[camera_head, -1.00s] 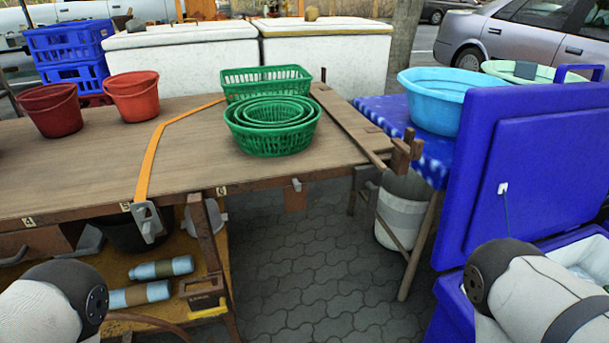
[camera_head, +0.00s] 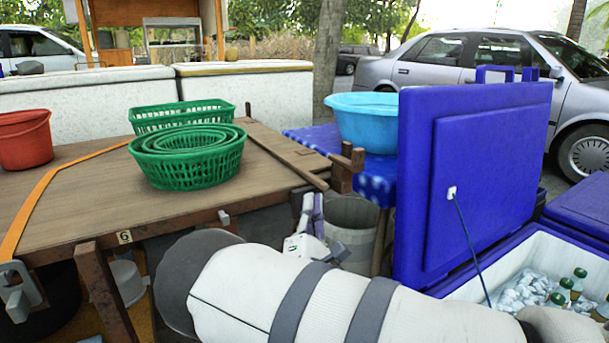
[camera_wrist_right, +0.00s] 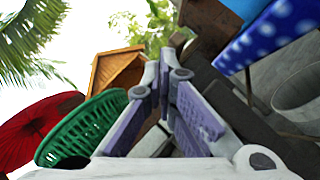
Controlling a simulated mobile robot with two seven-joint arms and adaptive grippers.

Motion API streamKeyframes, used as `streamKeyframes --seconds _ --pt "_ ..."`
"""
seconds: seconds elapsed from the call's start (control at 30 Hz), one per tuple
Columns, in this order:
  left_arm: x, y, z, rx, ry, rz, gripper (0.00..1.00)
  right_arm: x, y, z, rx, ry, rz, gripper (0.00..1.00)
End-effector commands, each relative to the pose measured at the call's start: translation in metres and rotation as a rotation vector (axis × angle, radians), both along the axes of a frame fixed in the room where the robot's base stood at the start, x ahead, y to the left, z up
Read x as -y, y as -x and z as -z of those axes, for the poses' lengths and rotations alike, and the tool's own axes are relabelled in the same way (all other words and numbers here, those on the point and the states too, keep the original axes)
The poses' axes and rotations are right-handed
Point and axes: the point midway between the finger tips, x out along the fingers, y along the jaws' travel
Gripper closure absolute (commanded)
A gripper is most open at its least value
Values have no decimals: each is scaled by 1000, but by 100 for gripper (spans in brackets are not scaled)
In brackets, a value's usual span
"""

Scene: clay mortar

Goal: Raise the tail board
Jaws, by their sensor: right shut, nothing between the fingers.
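A long, narrow wooden board (camera_head: 282,154) lies along the right end of the wooden table (camera_head: 90,190) in the head view. I take it for the tail board, but cannot be sure. A wooden bracket (camera_head: 346,166) stands at its near corner. My right gripper (camera_head: 312,206) is just below and in front of that corner, pointing up, shut and empty. In the right wrist view its fingers (camera_wrist_right: 164,68) come together below dark brown wood (camera_wrist_right: 205,35). I see no clear contact with the wood. My left gripper is out of view.
Nested green baskets (camera_head: 190,160) stand on the table beside the board. A light blue basin (camera_head: 362,122) rests on a blue spotted cloth (camera_head: 372,185). A grey bucket (camera_head: 350,225) is under it. An open blue cooler (camera_head: 475,180) with ice and bottles is close on the right.

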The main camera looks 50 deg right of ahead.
Motion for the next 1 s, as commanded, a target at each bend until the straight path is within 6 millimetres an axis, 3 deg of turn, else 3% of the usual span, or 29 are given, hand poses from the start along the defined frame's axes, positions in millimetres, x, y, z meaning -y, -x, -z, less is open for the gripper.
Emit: streamKeyframes --seconds 0.17,0.6,1.0 --pt "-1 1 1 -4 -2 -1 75 3 -6 -15 18 42 21 100" --pt "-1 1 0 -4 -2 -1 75 58 -47 -53 16 38 20 100" --pt "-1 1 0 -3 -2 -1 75 70 -52 -60 11 36 25 100"
